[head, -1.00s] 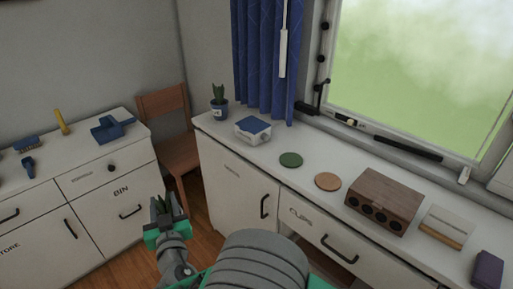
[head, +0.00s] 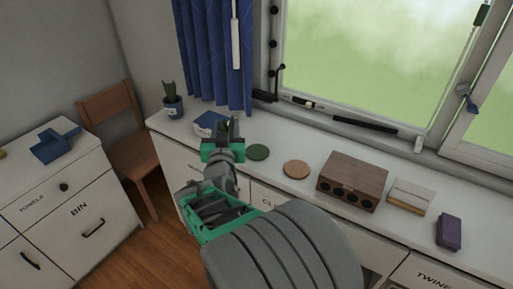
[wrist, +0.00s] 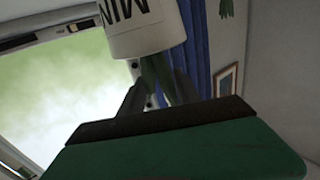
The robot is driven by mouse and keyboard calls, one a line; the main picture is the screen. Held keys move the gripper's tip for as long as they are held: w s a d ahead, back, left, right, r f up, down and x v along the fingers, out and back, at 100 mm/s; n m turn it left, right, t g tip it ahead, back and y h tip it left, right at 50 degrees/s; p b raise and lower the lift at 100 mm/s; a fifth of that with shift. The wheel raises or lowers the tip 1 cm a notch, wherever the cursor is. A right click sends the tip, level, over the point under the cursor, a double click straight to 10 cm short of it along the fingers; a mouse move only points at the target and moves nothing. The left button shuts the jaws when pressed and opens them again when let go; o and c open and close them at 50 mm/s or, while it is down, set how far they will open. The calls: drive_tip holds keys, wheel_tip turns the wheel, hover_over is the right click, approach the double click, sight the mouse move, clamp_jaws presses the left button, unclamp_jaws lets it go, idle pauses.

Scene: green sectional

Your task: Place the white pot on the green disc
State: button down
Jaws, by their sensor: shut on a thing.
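The white pot (wrist: 145,32), with dark lettering and green leaves, shows in the wrist view, which looks upside down. My gripper (wrist: 158,88) is shut on it, its dark fingers on either side of the green leaves. In the head view my gripper (head: 232,132) is over the left part of the counter; green leaves show at its fingers, and the pot body is hidden. The green disc (head: 258,152) lies flat and bare on the counter, just right of my gripper.
A blue-and-white box (head: 208,122) is close behind my gripper, partly covered. Right of the disc are a brown disc (head: 296,169), a wooden box with round holes (head: 352,181), a pale block (head: 410,196) and a purple block (head: 449,232).

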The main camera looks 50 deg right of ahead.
drive_tip(key=s+d+r+m+g+h+p, duration=0.1)
drive_tip(key=s+d+r+g, duration=0.1)
drive_tip(key=s+d+r, duration=0.3)
drive_tip(key=s+d+r+m+g+h, duration=0.1)
drive_tip(key=s+d+r+m, duration=0.15)
drive_tip(key=s, duration=0.35)
drive_tip(key=w+d+f+b, duration=0.3)
drive_tip(key=w+f+b, duration=0.1)
drive_tip(key=w+f, duration=0.1)
drive_tip(key=w+d+f+b, duration=0.4)
drive_tip(key=w+f+b, duration=0.1)
drive_tip(key=f, duration=0.3)
drive_tip(key=shift+w+d+f+n, duration=0.3)
drive_tip(key=shift+w+n, duration=0.15)
drive_tip(key=shift+w, duration=0.3)
drive_tip(key=shift+f, duration=0.15)
drive_tip(key=c, duration=0.9)
unclamp_jaws()
drive_tip(key=shift+f, duration=0.1)
drive_tip(key=shift+o, duration=0.2)
